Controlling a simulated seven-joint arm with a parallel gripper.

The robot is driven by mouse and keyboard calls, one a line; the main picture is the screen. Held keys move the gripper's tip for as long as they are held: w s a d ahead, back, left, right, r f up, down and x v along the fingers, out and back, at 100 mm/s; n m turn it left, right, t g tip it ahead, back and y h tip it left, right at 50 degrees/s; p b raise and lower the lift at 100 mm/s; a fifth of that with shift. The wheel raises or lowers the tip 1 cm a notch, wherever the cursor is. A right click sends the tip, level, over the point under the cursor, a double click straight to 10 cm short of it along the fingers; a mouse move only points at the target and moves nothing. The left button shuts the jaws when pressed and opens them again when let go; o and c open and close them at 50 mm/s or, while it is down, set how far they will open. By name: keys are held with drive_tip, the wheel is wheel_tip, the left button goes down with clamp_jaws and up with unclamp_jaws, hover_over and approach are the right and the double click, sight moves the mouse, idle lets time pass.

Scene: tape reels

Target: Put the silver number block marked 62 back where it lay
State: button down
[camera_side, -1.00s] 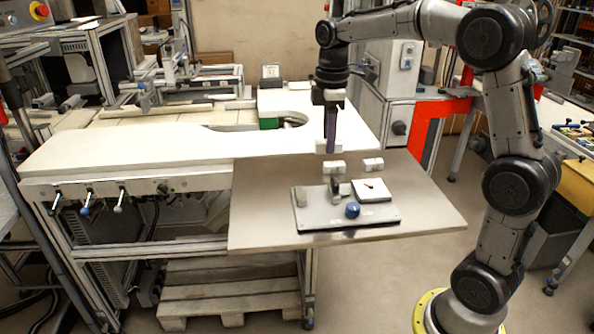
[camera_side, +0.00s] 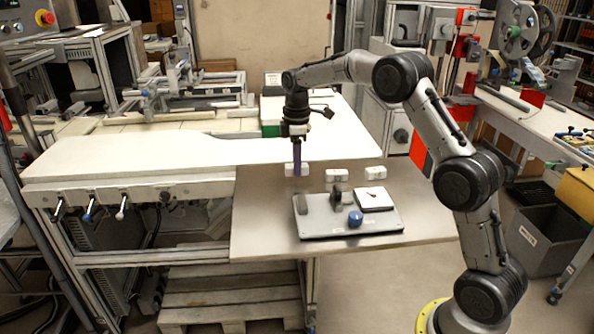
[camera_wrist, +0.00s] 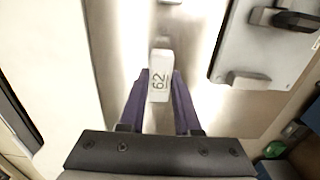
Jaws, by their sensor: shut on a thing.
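The silver block marked 62 (camera_wrist: 159,75) is between the purple fingers of my gripper (camera_wrist: 160,90) in the wrist view, its number facing the camera. In the side view my gripper (camera_side: 297,168) points straight down and is shut on the block, whose pale sides (camera_side: 289,170) show beside the fingers. It is at the left end of a row with two similar blocks, one nearer (camera_side: 337,175) and one farther right (camera_side: 376,172). I cannot tell whether the held block touches the metal table (camera_side: 262,215) or hangs just above it.
A grey plate (camera_side: 318,232) with a blue knob (camera_side: 355,218), a dark upright part and a white square piece lies in front of the blocks. A white bench (camera_side: 130,155) borders the metal table behind and left. The table's left front is bare.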

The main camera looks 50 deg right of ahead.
drive_tip(key=shift+f, duration=1.1)
drive_tip(key=shift+f, duration=0.15)
drive_tip(key=c, duration=0.6)
unclamp_jaws()
